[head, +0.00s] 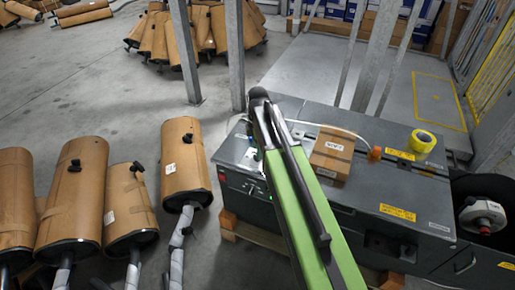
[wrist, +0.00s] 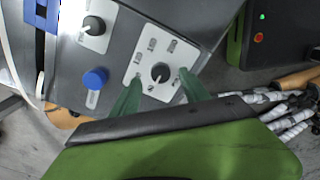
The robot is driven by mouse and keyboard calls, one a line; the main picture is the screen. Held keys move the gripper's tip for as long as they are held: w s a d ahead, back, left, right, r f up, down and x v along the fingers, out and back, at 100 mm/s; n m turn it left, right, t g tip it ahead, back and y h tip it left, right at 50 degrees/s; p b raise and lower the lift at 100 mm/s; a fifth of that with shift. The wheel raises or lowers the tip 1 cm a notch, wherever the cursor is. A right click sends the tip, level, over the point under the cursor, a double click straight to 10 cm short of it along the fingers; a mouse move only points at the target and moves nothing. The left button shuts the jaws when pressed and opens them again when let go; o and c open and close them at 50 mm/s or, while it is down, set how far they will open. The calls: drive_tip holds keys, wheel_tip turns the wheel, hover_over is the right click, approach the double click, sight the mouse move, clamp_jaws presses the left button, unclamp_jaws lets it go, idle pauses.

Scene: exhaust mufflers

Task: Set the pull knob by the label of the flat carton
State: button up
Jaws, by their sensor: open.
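The flat carton (head: 333,153) lies on top of the grey machine (head: 375,190) in the head view. It has a white label whose print is too small to read. In the wrist view a blue knob (wrist: 95,78) stands on a pale plate of the control panel (wrist: 190,30). A black pointer knob (wrist: 160,72) sits on a white dial plate with several small markings. I cannot tell for certain which knob is the pull knob. My gripper (wrist: 158,75) is open, its green fingertips on either side of the black knob; contact is unclear. The blue knob is left of the fingers.
Another black knob (wrist: 94,25) is at upper left of the panel. A yellow tape roll (head: 422,141) and an orange piece (head: 375,153) are on the machine. Wrapped mufflers (head: 185,160) stand at left. Open floor lies behind them.

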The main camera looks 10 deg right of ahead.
wheel_tip(320, 180, up, 14)
drive_tip(key=p, duration=1.2)
drive_tip(key=shift+f, duration=0.1)
drive_tip(key=s+m, duration=1.4)
drive_tip(key=m, duration=0.4)
drive_tip(key=shift+s+a+m, duration=0.3)
drive_tip(key=shift+s, duration=0.05)
